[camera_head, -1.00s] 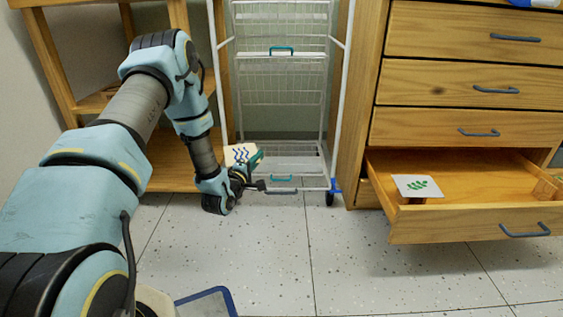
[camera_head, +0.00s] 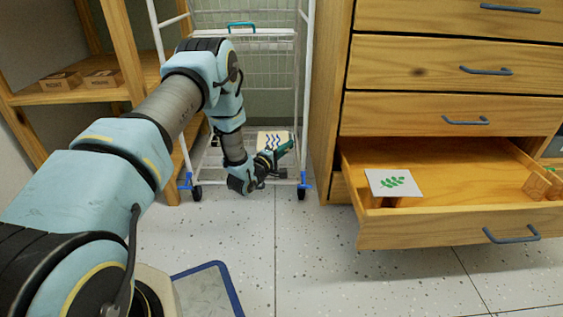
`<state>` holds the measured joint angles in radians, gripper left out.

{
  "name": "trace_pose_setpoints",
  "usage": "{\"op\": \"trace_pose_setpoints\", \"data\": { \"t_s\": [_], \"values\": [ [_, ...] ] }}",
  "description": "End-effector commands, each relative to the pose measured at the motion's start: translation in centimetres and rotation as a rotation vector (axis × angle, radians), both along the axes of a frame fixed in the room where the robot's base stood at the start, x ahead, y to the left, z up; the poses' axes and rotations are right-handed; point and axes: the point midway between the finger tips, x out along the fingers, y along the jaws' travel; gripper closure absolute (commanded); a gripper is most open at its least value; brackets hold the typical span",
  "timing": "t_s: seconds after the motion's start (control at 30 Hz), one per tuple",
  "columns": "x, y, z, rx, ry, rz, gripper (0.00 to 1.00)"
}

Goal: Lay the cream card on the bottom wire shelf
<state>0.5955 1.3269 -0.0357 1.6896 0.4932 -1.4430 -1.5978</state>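The cream card (camera_head: 271,139) with dark blue wavy lines is at the end of my arm, in front of the white wire rack. My gripper (camera_head: 279,152) is shut on its edge, with the card tilted up. The bottom wire shelf (camera_head: 213,158) lies low in the rack, just above the wheels. The card and gripper overlap the right part of this shelf in the picture. I cannot tell whether the card touches the shelf. My arm hides part of the rack.
A wooden drawer (camera_head: 445,226) stands open at the right, with a white card with a green leaf print (camera_head: 378,189) on it. A wooden shelf unit (camera_head: 75,97) with small boxes is at the left. A blue-edged panel (camera_head: 211,291) is low in front. Floor between is clear.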

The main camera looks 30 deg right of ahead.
Motion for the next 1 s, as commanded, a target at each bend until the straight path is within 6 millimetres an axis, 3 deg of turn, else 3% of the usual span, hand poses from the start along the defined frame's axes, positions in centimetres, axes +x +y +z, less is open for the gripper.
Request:
{"op": "trace_pose_setpoints", "data": {
  "t_s": [0.4, 0.83, 1.0],
  "values": [
    [-0.1, -0.1, -6.0, 0.000, 0.000, -0.001, 1.00],
    [0.0, 0.0, -6.4, -0.001, 0.000, 0.000, 1.00],
    [0.0, 0.0, -6.4, -0.001, 0.000, 0.000, 0.79]
  ]
}}
